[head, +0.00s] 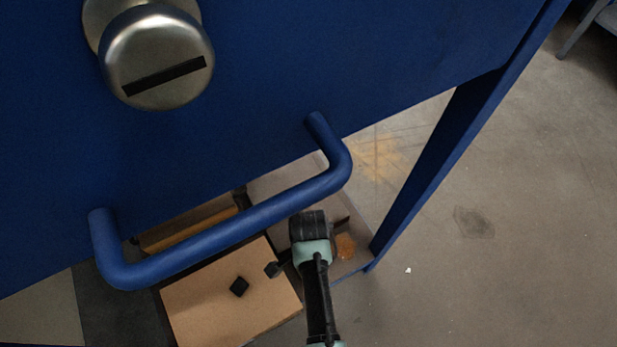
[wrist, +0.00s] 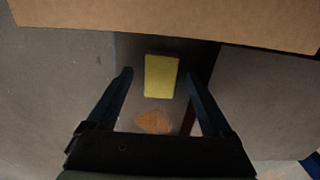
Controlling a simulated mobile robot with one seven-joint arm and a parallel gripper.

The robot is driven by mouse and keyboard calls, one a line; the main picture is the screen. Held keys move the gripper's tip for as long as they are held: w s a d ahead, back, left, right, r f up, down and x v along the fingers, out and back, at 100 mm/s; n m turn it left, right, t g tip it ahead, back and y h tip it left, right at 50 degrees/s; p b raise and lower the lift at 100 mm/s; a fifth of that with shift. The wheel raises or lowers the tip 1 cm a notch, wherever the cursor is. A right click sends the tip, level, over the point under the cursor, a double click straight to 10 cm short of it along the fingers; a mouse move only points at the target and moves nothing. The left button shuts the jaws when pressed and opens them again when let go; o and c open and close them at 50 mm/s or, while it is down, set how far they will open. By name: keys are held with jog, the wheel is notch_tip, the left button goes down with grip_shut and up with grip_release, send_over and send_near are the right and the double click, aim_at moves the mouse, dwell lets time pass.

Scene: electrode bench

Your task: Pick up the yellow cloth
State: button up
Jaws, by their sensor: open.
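The yellow cloth (wrist: 161,76) shows in the wrist view as a small, flat yellow rectangle on a dark strip, near the middle of the picture. My gripper (wrist: 159,74) is open, with one dark finger to each side of the cloth in the picture. I see no contact between the fingers and the cloth, and the height gap is hard to judge. In the head view my gripper (head: 308,245) points down beside a tan box, and the cloth is not visible there.
A tan box (head: 220,310) with a black knob stands left of my gripper; a tan surface also crosses the wrist view's top (wrist: 170,22). A blue panel with a blue bar handle (head: 235,212) and metal knob (head: 158,60) fills the upper head view. An orange-brown patch (head: 345,246) lies nearby.

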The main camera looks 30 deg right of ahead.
grip_shut()
dwell(0.4)
jog(key=shift+r, duration=0.1)
notch_tip(320, 180, up, 10)
jog(key=p, duration=0.7)
